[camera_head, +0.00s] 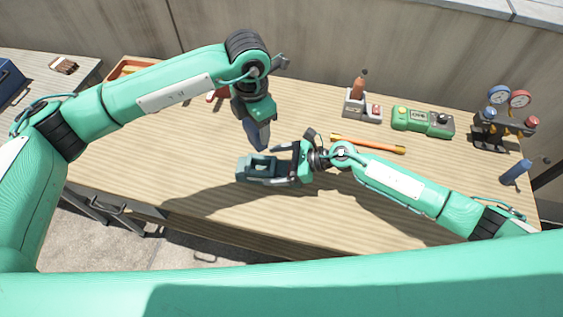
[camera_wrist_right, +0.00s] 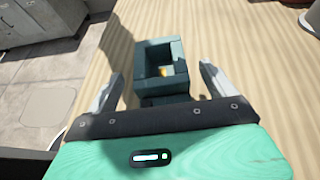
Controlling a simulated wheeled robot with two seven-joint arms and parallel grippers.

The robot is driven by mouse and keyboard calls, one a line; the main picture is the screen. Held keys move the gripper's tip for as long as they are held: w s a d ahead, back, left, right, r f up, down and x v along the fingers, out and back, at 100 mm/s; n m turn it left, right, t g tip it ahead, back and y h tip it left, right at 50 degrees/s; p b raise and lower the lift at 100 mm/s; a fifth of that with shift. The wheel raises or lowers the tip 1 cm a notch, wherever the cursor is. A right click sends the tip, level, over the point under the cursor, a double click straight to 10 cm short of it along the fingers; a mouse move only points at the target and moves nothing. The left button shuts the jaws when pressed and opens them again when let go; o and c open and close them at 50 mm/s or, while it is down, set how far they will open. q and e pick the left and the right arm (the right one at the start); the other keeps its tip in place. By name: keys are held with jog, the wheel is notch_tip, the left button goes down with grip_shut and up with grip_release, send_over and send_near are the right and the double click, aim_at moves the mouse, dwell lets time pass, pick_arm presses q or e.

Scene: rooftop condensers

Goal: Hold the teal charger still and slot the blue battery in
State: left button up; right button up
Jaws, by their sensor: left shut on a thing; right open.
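The teal charger (camera_head: 257,175) lies on the bench near its middle. In the right wrist view the charger (camera_wrist_right: 143,85) shows an open, empty-looking slot with a small yellow spot inside. My right gripper (camera_head: 279,165) is open, its fingers on either side of the charger's near end; in the wrist view (camera_wrist_right: 163,88) gaps show beside it. My left gripper (camera_head: 259,122) points down above and behind the charger. It is shut on a dark blue-grey block, apparently the blue battery (camera_head: 260,138), held apart from the slot. The fingers largely blend with the block.
An orange-yellow rod (camera_head: 367,143) lies right of the charger. Behind it stand a grey holder with a bottle (camera_head: 358,100) and a green device (camera_head: 422,121). A gauge set (camera_head: 497,125) and a blue cylinder (camera_head: 516,172) stand far right. An orange tray (camera_head: 128,68) is back left.

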jog(key=shift+c, duration=0.5)
jog(key=c, duration=1.3)
pick_arm(q)
notch_tip(320, 180, down, 4)
jog(key=n, duration=0.5)
jog(key=shift+r+n, duration=0.25)
jog(key=shift+n, duration=0.05)
notch_tip(320, 180, down, 2)
jog(key=n, duration=0.3)
jog(key=shift+f+n, duration=0.2)
jog(key=shift+n, duration=0.2)
